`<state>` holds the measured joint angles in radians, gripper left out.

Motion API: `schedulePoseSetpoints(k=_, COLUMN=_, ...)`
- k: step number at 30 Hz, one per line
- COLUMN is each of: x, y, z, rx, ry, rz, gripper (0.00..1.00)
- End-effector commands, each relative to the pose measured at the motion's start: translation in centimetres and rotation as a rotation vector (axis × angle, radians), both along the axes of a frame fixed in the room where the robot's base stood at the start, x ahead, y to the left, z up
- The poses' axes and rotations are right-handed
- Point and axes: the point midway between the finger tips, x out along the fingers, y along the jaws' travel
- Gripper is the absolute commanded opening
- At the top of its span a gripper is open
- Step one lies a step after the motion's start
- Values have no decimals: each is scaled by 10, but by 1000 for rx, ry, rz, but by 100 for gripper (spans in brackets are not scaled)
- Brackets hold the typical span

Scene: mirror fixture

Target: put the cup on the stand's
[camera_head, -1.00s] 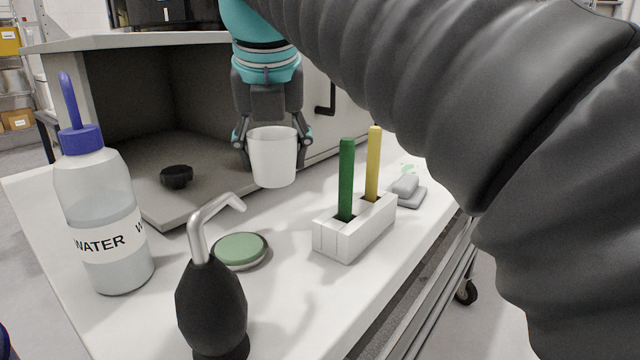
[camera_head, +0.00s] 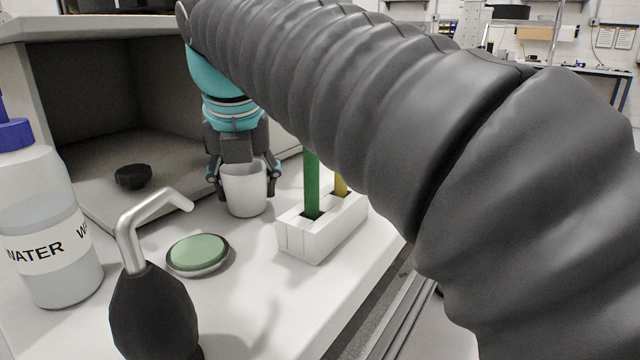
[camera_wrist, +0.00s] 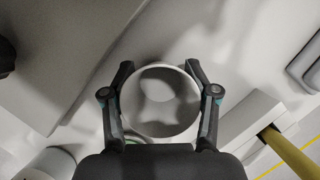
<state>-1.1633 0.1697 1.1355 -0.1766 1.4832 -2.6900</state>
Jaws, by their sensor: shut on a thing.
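My gripper (camera_head: 246,180) is shut on the white cup (camera_head: 247,196), with one finger on each side. The cup is upright with its mouth up, and its round rim shows between the fingers in the wrist view (camera_wrist: 160,131). The cup is low over the white bench top, behind the round green pad and the white slotted block; I cannot tell whether its base touches the bench. The white block (camera_head: 300,246) holds a green stick (camera_head: 312,185) and a yellow stick (camera_head: 341,186). The green pad (camera_head: 197,252) sits in a dark-rimmed round dish. Which one is the stand is unclear.
A water bottle (camera_head: 50,225) stands at the left. A black blower with a bent metal spout (camera_head: 152,315) stands in front. An open grey cabinet (camera_head: 60,185) with a black knob (camera_head: 133,176) is behind. My dark arm covers the right side.

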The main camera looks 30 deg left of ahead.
Motion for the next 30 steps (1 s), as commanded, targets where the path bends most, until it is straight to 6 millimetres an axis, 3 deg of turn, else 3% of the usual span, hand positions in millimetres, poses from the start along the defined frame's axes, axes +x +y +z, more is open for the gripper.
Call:
schedulePoseSetpoints(k=9, x=-4, y=3, z=-3, rx=-2, ry=0, rz=8, gripper=44)
schedulePoseSetpoints(k=10, x=-3, y=2, z=-2, rx=-1, ry=0, rz=7, gripper=63)
schedulePoseSetpoints(k=12, x=-3, y=2, z=-2, rx=-1, ry=0, rz=6, gripper=80)
schedulePoseSetpoints(k=13, x=-3, y=2, z=-2, rx=-1, ry=0, rz=6, gripper=84)
schedulePoseSetpoints(k=23, x=-2, y=2, z=-1, rx=-1, ry=0, rz=5, gripper=84)
schedulePoseSetpoints(k=30, x=-9, y=-4, z=26, rx=1, ry=0, rz=6, gripper=84)
